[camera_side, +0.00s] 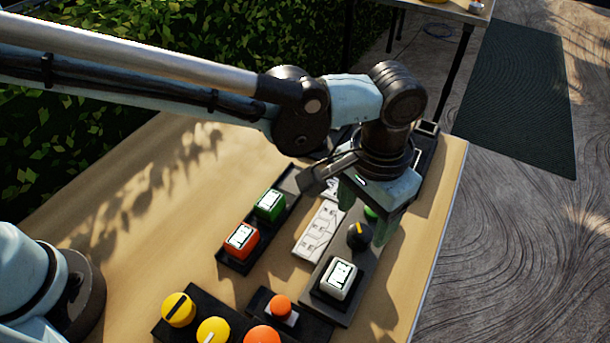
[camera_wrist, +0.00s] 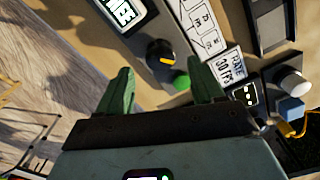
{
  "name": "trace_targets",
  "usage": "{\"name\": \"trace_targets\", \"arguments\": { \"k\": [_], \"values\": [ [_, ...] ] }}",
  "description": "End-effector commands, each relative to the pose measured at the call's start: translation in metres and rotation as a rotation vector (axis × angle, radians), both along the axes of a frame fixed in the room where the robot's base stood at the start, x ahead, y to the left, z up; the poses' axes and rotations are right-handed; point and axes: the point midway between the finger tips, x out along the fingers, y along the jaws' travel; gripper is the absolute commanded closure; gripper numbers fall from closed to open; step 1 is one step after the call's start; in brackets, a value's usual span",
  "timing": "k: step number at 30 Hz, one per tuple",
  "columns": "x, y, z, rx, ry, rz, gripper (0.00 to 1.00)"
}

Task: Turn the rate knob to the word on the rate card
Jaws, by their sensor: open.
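The rate knob (camera_side: 358,238) is round and black with a yellow pointer mark, on a dark panel; it also shows in the wrist view (camera_wrist: 159,52). Its pointer aims toward the top of the side view. I cannot read any words around it. The rate card (camera_wrist: 231,67) is white, beyond the right finger in the wrist view, and seems to read "RATE 30 FPS"; the arm mostly hides it in the side view. My gripper (camera_wrist: 163,84) is open and empty, with fingers apart above the panel. The knob appears between and just beyond the fingertips.
A green round part (camera_wrist: 181,83) sits beside the knob. A white-topped button (camera_side: 340,277) is on the same panel. Orange (camera_side: 241,241) and green (camera_side: 269,204) buttons stand left; yellow knobs (camera_side: 178,309) are in front. The table's left side is clear.

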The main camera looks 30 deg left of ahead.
Motion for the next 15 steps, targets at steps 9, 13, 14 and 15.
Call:
{"name": "trace_targets", "arguments": {
  "k": [9, 13, 14, 15],
  "values": [
    [0.000, 0.000, -0.040, 0.000, -0.001, 0.000, 0.33],
    [0.000, 0.000, -0.045, 0.000, -0.001, 0.000, 0.33],
    [0.000, 0.000, -0.045, 0.000, -0.001, 0.000, 0.33],
    [0.000, 0.000, -0.045, 0.000, -0.001, 0.000, 0.33]
  ]
}}
